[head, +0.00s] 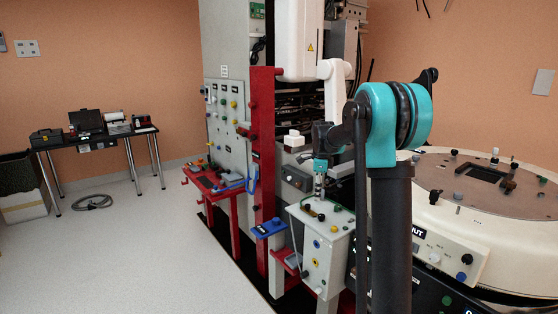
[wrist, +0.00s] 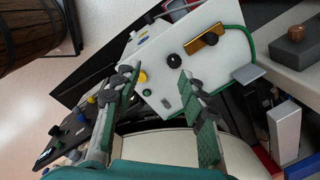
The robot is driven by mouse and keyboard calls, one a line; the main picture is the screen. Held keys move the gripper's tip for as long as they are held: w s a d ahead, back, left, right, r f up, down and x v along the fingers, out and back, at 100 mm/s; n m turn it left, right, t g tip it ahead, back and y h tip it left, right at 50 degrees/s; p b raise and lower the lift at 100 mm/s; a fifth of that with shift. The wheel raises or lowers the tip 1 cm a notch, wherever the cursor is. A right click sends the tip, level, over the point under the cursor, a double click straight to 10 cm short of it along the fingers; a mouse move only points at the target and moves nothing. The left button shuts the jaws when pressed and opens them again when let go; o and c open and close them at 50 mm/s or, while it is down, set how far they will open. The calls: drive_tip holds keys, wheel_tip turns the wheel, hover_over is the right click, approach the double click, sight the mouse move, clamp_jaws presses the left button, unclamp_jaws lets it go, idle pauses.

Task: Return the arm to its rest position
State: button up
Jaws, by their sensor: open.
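My arm, with a black upright link and a teal joint, stands in the right half of the head view. My gripper (head: 319,190) hangs at the end of the arm, pointing down over the top of a light grey control box (head: 325,252). In the wrist view my gripper (wrist: 158,84) has its two green and grey fingers wide apart, with nothing held between them. A white panel with knobs (wrist: 170,82) shows beyond and between the fingers. I cannot tell whether the fingertips touch it.
A red post (head: 264,150) and a red stand (head: 222,195) are left of the box. A large round cream machine (head: 450,225) stands on the right. A white housing (head: 298,40) hangs above. A black table (head: 95,137) is far left; the floor (head: 140,260) before it is mostly open.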

drive_tip(key=s+d+f+n+t, duration=0.1)
drive_tip(key=s+f+n, duration=0.3)
drive_tip(key=s, duration=0.8)
drive_tip(key=s+d+f+n+t, duration=0.1)
drive_tip(key=s+f+n, duration=0.3)
drive_tip(key=s+n, duration=0.5)
drive_tip(key=s+d+f+n, duration=0.1)
drive_tip(key=s+f+n, duration=0.4)
drive_tip(key=s, duration=1.2)
drive_tip(key=shift+s+n+t, duration=0.25)
drive_tip(key=shift+n+t, duration=0.15)
drive_tip(key=shift+n, duration=0.6)
